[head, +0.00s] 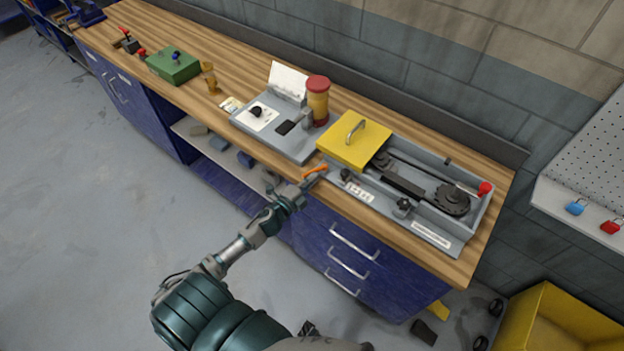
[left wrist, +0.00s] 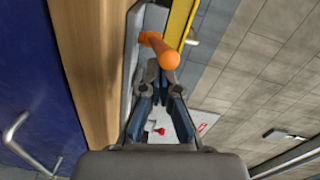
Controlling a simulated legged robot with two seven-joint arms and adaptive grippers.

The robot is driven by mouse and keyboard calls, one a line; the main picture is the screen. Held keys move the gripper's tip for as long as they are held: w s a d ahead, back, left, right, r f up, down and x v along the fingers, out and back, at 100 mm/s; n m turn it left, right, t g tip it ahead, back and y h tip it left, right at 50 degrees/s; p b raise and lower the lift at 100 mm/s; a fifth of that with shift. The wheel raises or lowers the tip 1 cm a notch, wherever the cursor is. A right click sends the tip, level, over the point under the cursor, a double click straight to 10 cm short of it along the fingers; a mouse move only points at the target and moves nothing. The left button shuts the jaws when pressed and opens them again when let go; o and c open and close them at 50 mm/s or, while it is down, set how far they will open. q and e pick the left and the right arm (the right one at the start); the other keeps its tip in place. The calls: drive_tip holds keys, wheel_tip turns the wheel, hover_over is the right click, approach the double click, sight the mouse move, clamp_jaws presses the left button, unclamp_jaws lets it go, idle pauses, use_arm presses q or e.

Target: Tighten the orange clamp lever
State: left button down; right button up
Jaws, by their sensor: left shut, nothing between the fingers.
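The orange clamp lever (head: 315,171) sits at the front left corner of the grey runout fixture (head: 430,236), under the edge of the yellow cover (head: 352,146). In the left wrist view the lever (left wrist: 160,48) shows as an orange bar with a rounded end, just beyond the fingertips. My left gripper (head: 305,184) is shut and empty at the table's front edge, close to the lever. In the left wrist view its fingers (left wrist: 159,82) meet near the lever's rounded end; I cannot tell whether they touch it. My right gripper is not in view.
A grey panel (head: 262,134) with a black knob and a red-topped cylinder (head: 318,98) stand left of the fixture. A red-knobbed handle (head: 484,188) is at its right. A green box (head: 173,66) is further left. Blue drawers with handles (head: 352,240) lie below the tabletop.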

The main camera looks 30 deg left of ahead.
use_arm(q)
drive_tip(key=shift+a, duration=0.25)
drive_tip(key=shift+a+m+h, duration=0.3)
drive_tip(key=shift+h, duration=0.1)
drive_tip(key=shift+a+m+g+h, duration=0.15)
drive_tip(key=shift+m+g+h, duration=0.15)
drive_tip(key=shift+m+h, duration=0.5)
drive_tip(key=shift+w+a+h+p, duration=0.2)
drive_tip(key=shift+a+h+p, duration=0.1)
drive_tip(key=shift+a+h, duration=0.15)
drive_tip(key=shift+r, duration=0.1)
